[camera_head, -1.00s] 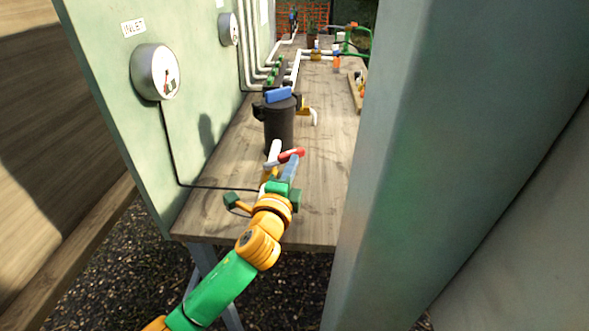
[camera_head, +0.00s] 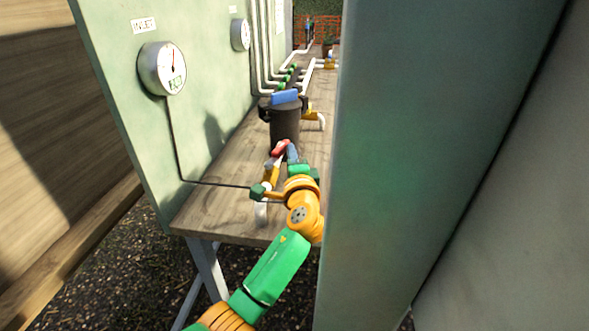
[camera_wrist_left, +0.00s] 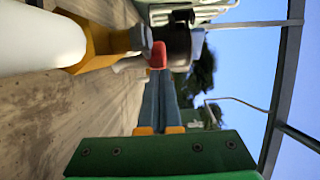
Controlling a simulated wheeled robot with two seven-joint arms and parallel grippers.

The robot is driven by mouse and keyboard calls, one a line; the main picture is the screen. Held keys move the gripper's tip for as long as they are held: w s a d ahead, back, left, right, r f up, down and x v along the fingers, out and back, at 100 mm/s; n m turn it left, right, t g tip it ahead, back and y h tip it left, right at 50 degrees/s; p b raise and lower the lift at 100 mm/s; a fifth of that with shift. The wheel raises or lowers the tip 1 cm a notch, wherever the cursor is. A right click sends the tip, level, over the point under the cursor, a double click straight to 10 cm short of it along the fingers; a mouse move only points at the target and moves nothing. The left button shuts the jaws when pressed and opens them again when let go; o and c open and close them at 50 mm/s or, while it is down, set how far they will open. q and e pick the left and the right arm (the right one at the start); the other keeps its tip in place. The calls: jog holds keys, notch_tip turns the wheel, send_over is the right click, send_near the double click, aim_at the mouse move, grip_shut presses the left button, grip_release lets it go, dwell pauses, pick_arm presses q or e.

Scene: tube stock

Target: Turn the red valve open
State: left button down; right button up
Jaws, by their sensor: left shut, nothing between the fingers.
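The red valve handle (camera_head: 280,148) sits on piping at the near end of the wooden bench, in front of a black cylindrical canister (camera_head: 285,124). In the left wrist view its red end (camera_wrist_left: 158,54) is just beyond the fingertips, against the dark canister. My left gripper (camera_head: 291,152) is shut with nothing between its blue-grey fingers. Its tips are at the right side of the red handle, touching or very close; I cannot tell which. The fingers also show in the left wrist view (camera_wrist_left: 159,76). The valve body is partly hidden by the gripper. My right gripper is not in view.
An INLET gauge (camera_head: 162,68) with a green patch on its dial hangs on the pale green panel (camera_head: 118,100) at left. A second gauge (camera_head: 240,35) is farther back. A large grey-green upright surface (camera_head: 400,150) closely borders my left arm on the right.

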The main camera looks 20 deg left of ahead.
pick_arm(q)
jog(key=shift+w+a, duration=0.1)
jog(key=shift+a, duration=0.4)
dwell(0.9)
